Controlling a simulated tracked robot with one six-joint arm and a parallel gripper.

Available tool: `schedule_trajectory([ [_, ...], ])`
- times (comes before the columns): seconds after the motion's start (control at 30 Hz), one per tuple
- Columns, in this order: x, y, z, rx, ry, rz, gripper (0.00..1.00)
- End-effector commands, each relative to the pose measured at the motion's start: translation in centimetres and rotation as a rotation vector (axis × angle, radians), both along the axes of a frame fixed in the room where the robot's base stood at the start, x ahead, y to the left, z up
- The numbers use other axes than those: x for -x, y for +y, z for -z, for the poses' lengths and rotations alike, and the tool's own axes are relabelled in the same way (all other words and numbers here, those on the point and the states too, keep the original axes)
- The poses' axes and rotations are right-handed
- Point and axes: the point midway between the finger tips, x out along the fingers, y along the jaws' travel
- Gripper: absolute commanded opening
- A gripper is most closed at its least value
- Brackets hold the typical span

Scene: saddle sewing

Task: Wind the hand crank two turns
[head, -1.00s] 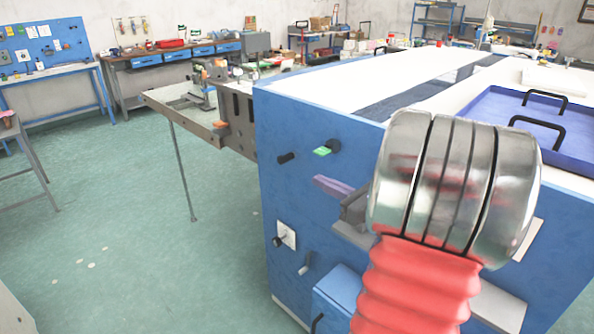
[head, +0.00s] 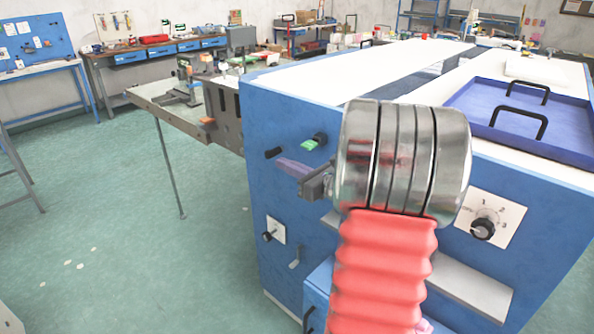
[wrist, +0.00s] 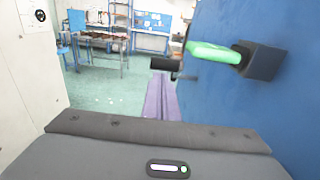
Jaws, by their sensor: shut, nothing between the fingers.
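A black cylindrical handle (head: 273,153), which looks like the crank's grip, sticks out from the side of the blue machine (head: 258,195). It also shows in the wrist view (wrist: 165,64), just beyond my fingertips, with a dark bracket behind it. Next to it a green tab (head: 311,144) stands out from a black block; it is large at the upper right of the wrist view (wrist: 213,53). My gripper (head: 281,162) has purple fingers, shut and empty, close below the black handle. The fingers also show in the wrist view (wrist: 158,80). I cannot tell whether they touch the handle.
Lower on the machine are a knob on a white plate (head: 276,229) and a small grey lever (head: 295,257). A numbered dial (head: 483,228) is at the right. A blue tray (head: 470,98) lies on top. A metal table extension (head: 165,110) juts out left. The green floor at left is open.

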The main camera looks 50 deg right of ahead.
Motion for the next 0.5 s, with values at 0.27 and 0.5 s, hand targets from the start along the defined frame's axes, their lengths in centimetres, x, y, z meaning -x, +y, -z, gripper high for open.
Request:
schedule_trajectory([
  [0.27,-1.08,0.07,0.02,0.0,0.0,0.0,0.0],
  [0.5,-1.08,0.06,-0.12,0.001,-0.001,0.0,0.0],
])
